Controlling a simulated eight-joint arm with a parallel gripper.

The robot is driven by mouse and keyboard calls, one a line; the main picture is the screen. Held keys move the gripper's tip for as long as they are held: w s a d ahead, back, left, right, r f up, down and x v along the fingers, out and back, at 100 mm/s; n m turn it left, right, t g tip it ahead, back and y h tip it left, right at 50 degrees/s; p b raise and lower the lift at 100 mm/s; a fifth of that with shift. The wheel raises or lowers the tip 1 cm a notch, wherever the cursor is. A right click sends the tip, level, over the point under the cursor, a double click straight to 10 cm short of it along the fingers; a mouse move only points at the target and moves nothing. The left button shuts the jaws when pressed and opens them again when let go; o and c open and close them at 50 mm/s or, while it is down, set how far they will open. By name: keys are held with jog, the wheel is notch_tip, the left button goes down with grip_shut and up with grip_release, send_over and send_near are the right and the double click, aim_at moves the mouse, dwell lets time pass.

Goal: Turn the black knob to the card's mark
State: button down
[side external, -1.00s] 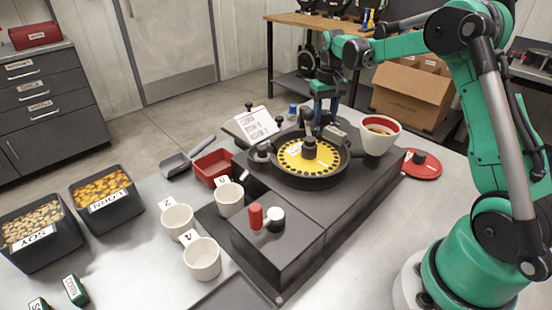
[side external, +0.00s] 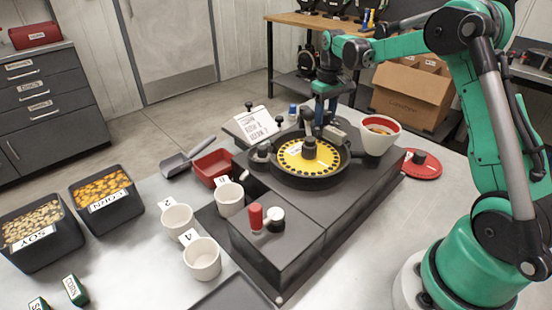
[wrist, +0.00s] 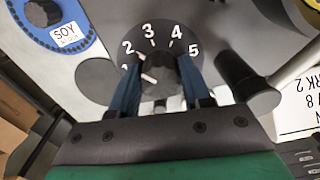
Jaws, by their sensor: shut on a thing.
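The black knob (wrist: 163,76) sits between the two blue fingers of my gripper (wrist: 162,92) in the wrist view. The fingers are shut on its sides. A white pointer line on the knob faces left, toward the low end of the dial (wrist: 160,34) marked 1 to 5, below the 2. The exact reading is hard to tell. The card (wrist: 300,104) is cut off at the right, with "RK 2" on its lowest line. In the side view, the card (side external: 256,126) stands behind the seed meter, and my gripper (side external: 322,118) reaches down behind the yellow plate; the knob is hidden there.
A black post (wrist: 246,82) stands close to the right finger in the wrist view. The yellow seed plate (side external: 296,163), white hopper cup (side external: 379,137) and red-and-black handles (side external: 256,217) are on the meter. A blue disc labelled SOY (wrist: 65,12) lies at the upper left.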

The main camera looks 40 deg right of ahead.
jog(key=shift+c, duration=2)
grip_release()
jog(key=shift+r, duration=2.8)
